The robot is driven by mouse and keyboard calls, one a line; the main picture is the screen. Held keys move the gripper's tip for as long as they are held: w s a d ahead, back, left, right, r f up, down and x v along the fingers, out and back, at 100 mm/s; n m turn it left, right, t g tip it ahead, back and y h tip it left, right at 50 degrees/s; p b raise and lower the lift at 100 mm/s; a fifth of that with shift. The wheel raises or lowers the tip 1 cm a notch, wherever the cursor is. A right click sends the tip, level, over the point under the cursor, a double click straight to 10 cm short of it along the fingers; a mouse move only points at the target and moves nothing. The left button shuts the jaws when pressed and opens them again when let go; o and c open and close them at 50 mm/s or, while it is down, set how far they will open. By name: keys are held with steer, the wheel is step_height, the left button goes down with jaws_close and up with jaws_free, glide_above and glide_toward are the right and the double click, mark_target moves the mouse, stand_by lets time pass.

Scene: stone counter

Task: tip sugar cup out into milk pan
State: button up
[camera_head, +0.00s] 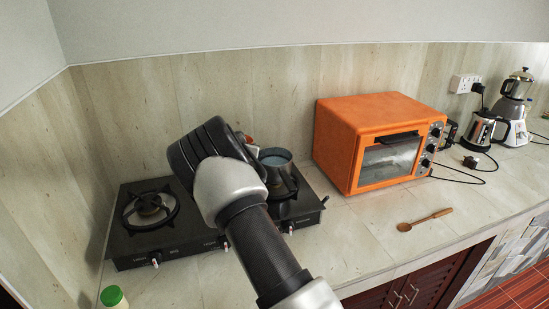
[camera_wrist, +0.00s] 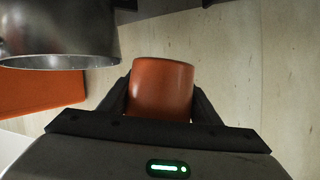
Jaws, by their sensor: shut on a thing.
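The sugar cup (camera_wrist: 162,88) is a plain orange-brown cup, held between the two dark fingers of my gripper (camera_wrist: 161,100) in the wrist view. Its contents are out of sight. In the head view only a small reddish bit of the cup (camera_head: 249,140) shows past my wrist, which hides most of my gripper. The milk pan (camera_head: 276,157) is a grey metal pan on the right burner, just right of the cup. The pan's shiny side (camera_wrist: 60,30) fills the wrist view's upper left, apart from the cup in the picture. I cannot tell the cup's exact tilt.
The black two-burner stove (camera_head: 125,240) lies under my arm, its left burner (camera_head: 150,208) empty. An orange oven (camera_head: 340,140) stands right of the pan. A wooden spoon (camera_head: 425,219) lies on the clear front counter. A green-capped bottle (camera_head: 113,297) is front left; a kettle (camera_head: 478,130) is far right.

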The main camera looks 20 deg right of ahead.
steer(key=shift+s+d+r+m+y+b, duration=0.15)
steer(key=shift+d+r+m+y+b, duration=0.55)
steer(key=shift+d+r+m, duration=0.35)
steer(key=shift+s+d+r+m+t+y+b, duration=0.2)
steer(key=shift+d+r+m+t+y+b, duration=0.1)
steer(key=shift+d+r+m+y+b, duration=0.6)
steer(key=shift+r+m, duration=0.15)
steer(key=shift+m, duration=0.2)
steer(key=shift+f+m+t+y+b, duration=0.3)
steer(key=shift+f+m+y, duration=0.5)
steer(key=shift+m, duration=0.4)
stand_by(0.3)
steer(key=shift+d+r+m+y+p, duration=0.2)
steer(key=shift+r+m+y+p, duration=0.1)
steer(key=shift+r+m+y, duration=0.25)
stand_by(0.7)
steer(key=shift+s+d+r+m+t+y, duration=0.15)
steer(key=shift+d+r+m+t+y, duration=0.2)
steer(key=shift+d+m, duration=0.3)
stand_by(0.5)
